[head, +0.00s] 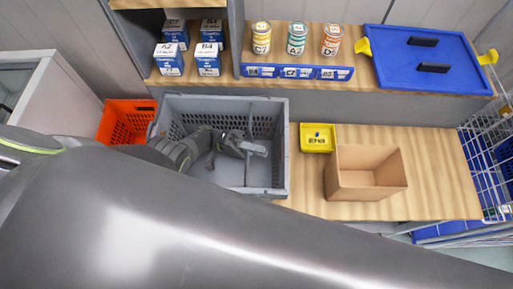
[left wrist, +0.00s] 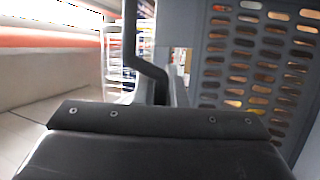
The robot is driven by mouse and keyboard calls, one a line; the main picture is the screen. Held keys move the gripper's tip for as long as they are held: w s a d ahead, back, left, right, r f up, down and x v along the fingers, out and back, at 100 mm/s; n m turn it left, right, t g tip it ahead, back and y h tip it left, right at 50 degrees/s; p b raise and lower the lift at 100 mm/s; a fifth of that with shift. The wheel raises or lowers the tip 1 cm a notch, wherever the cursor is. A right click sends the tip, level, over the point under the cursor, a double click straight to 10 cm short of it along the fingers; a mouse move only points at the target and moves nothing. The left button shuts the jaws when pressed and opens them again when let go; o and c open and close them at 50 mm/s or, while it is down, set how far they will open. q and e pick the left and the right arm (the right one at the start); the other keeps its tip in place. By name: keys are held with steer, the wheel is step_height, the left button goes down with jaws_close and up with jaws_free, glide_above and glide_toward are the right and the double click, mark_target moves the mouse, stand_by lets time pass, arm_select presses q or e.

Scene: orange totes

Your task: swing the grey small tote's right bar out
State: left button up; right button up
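The grey small tote (head: 280,110) stands left of centre in the head view, with slotted side walls. My left gripper (head: 258,150) is over its inside, pointing right, near a thin upright bar-like line (head: 250,121) in the tote's right half. In the left wrist view a slotted grey wall (left wrist: 245,70) fills the right side. A dark bent bar (left wrist: 148,68) runs down in front of my gripper's dark body. The fingertips are too small or hidden to tell whether they are open, or whether they touch the bar. My right gripper is not in view.
An orange tote (head: 118,115) stands left of the grey one. A yellow bin (head: 318,138) and an open cardboard box (head: 366,188) stand on the wooden bench to the right. Cans, blue boxes and a blue lid (head: 400,70) are on the shelf behind. My arm crosses the foreground.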

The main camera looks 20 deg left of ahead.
arm_select(q)
jaws_close()
steer(key=y+p, duration=0.1)
steer(key=r+n+y+p, duration=0.1)
steer(key=a+y+p, duration=0.1)
steer(key=y+p, duration=0.1)
steer(key=shift+s+r+n+t, duration=0.15)
steer(key=shift+r+n+t, duration=0.15)
steer(key=shift+a+r+n+y, duration=0.1)
steer(key=shift+r+n+y, duration=0.1)
steer(key=shift+y, duration=0.4)
steer(key=shift+a+r+n+y, duration=0.1)
steer(key=shift+r+n+y, duration=0.1)
steer(key=shift+y, duration=0.4)
